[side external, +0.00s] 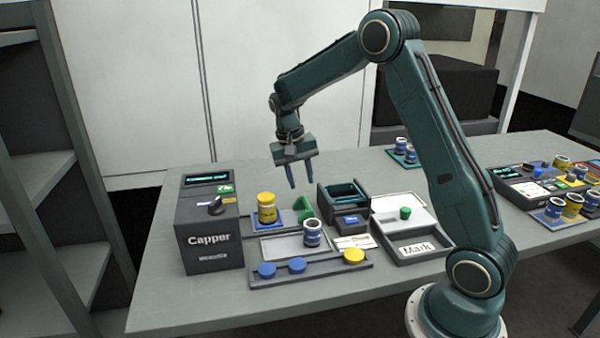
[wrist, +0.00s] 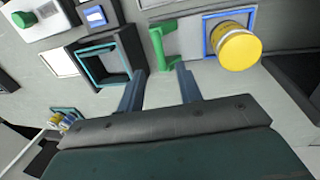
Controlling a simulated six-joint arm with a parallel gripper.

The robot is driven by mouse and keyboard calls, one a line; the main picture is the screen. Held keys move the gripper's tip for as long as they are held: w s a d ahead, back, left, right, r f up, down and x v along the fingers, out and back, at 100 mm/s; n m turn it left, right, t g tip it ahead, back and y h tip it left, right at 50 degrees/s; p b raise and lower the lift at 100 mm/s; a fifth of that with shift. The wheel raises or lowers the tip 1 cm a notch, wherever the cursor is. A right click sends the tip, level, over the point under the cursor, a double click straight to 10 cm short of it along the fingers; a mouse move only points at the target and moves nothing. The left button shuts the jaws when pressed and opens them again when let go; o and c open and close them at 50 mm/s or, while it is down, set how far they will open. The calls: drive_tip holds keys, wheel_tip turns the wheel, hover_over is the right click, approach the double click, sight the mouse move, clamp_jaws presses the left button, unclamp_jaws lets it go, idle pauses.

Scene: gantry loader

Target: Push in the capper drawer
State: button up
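The capper (side external: 209,240) is a dark grey box at the left of the table. Its drawer (side external: 257,227) stands out to the right of the box, with a green handle (side external: 303,210) at the outer end. A yellow-capped jar (side external: 267,212) stands in the drawer on a blue-edged square; it also shows in the wrist view (wrist: 238,48). My gripper (side external: 301,185) is open and empty, above the handle. In the wrist view, the green handle (wrist: 160,46) appears just beyond the gap between my fingertips (wrist: 161,69), apart from them.
A dark open-topped box (side external: 338,198) with a teal rim stands right of the handle. In front are a light tray (side external: 280,247), a blue jar (side external: 312,235) and a rail with blue and yellow caps (side external: 297,265). The Mark box (side external: 415,248) is farther right.

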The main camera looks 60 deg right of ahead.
sight(306, 200)
drive_tip(key=shift+s+d+f, duration=0.15)
drive_tip(key=shift+f, duration=0.85)
drive_tip(key=shift+s+d+f, duration=0.15)
drive_tip(key=shift+f, duration=0.9)
drive_tip(key=shift+s+d+f, duration=0.15)
drive_tip(key=shift+f, duration=0.85)
clamp_jaws()
